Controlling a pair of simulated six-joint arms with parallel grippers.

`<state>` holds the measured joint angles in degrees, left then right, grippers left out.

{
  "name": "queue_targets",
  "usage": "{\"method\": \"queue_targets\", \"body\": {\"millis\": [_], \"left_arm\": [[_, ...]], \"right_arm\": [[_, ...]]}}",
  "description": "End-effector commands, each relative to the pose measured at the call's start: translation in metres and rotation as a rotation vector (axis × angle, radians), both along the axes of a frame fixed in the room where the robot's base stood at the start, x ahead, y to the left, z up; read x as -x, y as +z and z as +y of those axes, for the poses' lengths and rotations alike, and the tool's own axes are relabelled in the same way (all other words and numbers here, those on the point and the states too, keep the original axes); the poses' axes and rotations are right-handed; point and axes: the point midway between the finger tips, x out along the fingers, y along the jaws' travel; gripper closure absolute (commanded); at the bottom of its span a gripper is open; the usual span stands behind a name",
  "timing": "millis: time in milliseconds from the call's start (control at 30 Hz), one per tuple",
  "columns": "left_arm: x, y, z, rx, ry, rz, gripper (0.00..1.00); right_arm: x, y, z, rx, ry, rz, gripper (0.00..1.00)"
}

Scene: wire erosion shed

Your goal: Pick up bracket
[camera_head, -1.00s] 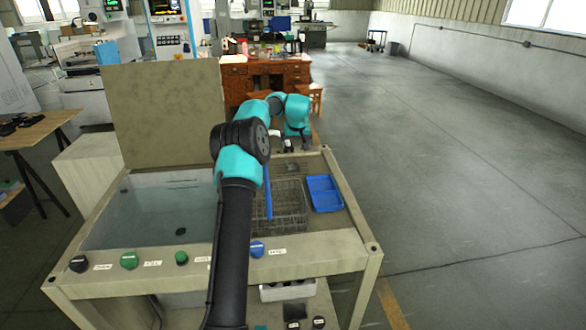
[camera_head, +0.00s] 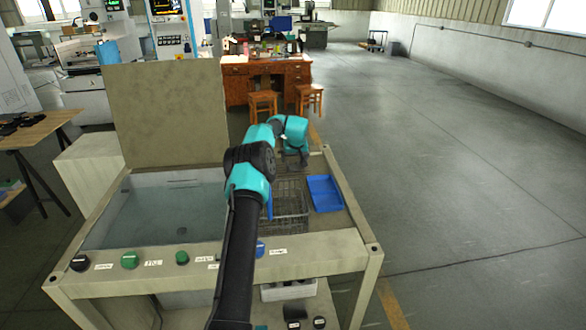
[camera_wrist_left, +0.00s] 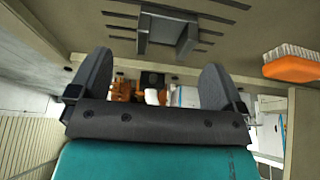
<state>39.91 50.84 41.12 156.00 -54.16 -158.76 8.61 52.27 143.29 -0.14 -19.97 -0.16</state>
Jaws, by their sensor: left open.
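The bracket (camera_wrist_left: 183,40) is a dark grey, angular U-shaped piece on a slotted grey-beige surface at the top of the left wrist view. My left gripper (camera_wrist_left: 155,64) is open, its two dark fingers apart with nothing between them. The bracket lies beyond the fingertips, apart from them in the picture. In the head view my left gripper (camera_head: 297,160) points down over the back of the bench's right section, behind the wire basket (camera_head: 291,222). There the bracket cannot be told apart from the gripper. My right gripper is not in view.
A blue tray (camera_head: 325,195) lies right of the basket. A water tank (camera_head: 150,215) with an upright panel (camera_head: 170,115) behind it fills the bench's left side. A brush with an orange back (camera_wrist_left: 292,69) shows in the wrist view. The bench frame (camera_head: 352,215) borders the right section.

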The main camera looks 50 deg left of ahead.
Motion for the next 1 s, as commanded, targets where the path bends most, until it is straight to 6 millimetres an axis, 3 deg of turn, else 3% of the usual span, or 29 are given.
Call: {"method": "queue_targets", "body": {"millis": [167, 500, 1000], "left_arm": [[0.0, -0.008, 0.003, 0.0, 0.0, 0.001, 0.04], [-0.006, -0.045, 0.016, 0.0, 0.0, 0.0, 0.04], [-0.006, -0.048, 0.018, 0.0, 0.0, 0.0, 0.04]], "right_arm": [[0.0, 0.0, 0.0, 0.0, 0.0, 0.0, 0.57], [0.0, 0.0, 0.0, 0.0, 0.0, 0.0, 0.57], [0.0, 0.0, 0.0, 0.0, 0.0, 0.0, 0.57]]}}
